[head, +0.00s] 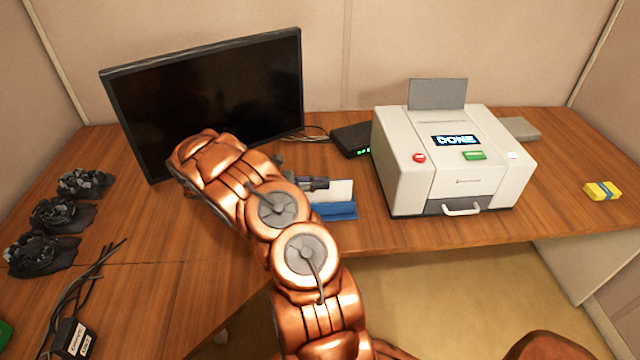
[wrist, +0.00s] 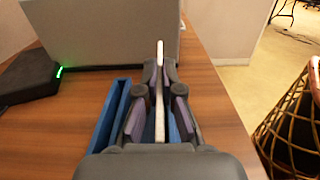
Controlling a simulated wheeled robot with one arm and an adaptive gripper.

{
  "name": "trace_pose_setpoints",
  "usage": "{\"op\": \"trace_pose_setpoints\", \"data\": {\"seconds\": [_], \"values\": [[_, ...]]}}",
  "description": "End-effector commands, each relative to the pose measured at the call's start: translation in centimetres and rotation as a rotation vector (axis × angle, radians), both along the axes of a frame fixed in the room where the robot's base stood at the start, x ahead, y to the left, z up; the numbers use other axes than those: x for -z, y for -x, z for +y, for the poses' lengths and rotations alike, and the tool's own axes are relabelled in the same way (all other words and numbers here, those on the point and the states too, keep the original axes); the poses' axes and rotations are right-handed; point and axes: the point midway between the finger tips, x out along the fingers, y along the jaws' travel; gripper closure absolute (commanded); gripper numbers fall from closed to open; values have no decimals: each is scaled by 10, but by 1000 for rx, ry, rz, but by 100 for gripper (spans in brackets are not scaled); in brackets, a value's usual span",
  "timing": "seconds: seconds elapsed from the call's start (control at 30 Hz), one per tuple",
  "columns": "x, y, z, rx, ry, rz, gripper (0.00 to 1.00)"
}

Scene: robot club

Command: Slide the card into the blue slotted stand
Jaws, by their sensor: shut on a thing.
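My gripper (head: 316,183) is shut on the white card (head: 340,190), with a finger on each side of it. In the wrist view the card (wrist: 160,92) stands edge-on between the fingertips (wrist: 160,72). The blue slotted stand (head: 336,211) sits on the desk under the card. The card's lower edge meets the stand's top in the head view.
A white printer (head: 400,178) reading "DONE" stands just right of the stand. A black box (head: 352,140) with green lights and a monitor (head: 205,95) are behind. A yellow block (head: 602,191) lies far right. Black tangled items (head: 62,215) are left. The desk's front edge is close.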

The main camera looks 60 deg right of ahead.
Motion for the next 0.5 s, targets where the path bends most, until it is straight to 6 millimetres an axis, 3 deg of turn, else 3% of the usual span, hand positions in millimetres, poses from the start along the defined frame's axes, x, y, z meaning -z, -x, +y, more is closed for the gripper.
{"op": "trace_pose_setpoints", "data": {"seconds": [0.2,0.5], "values": [[0,0,0,0,0,0,100],[0,0,0,0,0,0,66]]}}
